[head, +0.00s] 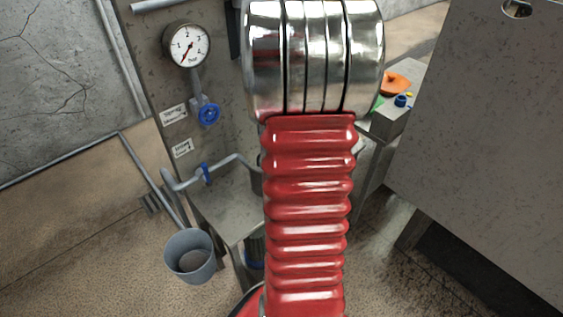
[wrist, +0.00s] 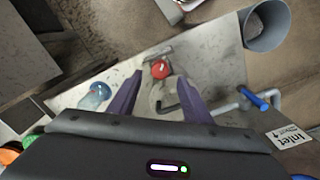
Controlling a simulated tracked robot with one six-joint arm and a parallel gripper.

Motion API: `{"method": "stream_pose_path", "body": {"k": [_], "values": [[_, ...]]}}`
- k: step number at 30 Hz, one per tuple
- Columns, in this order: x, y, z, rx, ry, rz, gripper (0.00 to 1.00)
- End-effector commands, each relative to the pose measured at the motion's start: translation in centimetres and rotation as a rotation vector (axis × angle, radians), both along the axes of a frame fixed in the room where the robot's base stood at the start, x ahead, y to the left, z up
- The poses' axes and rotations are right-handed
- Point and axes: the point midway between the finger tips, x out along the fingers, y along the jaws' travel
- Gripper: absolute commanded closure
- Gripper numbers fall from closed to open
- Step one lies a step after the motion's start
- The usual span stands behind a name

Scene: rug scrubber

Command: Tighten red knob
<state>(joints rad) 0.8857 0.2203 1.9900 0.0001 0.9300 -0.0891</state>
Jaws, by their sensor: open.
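The red knob (wrist: 160,69) shows in the wrist view, on a light metal fitting at the machine's grey surface. My gripper (wrist: 156,86) has two dark purple fingers, spread apart and empty. The knob appears between and just beyond the fingertips; the gap in depth is hard to judge. In the head view my red bellows arm hides the knob and my gripper.
A gauge (head: 186,46) and another blue valve (head: 208,114) are on the panel.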

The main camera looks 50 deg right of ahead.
Motion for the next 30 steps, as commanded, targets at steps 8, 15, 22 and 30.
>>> {"method": "stream_pose_path", "body": {"k": [8,15,22,30], "values": [[0.1,-0.1,5.1,-0.004,-0.003,0.000,0.55],[0.1,0.0,8.4,-0.003,-0.003,0.000,0.55],[0.1,0.0,9.3,-0.001,-0.001,0.000,0.55],[0.1,0.0,9.4,-0.001,-0.001,0.000,0.55]]}}
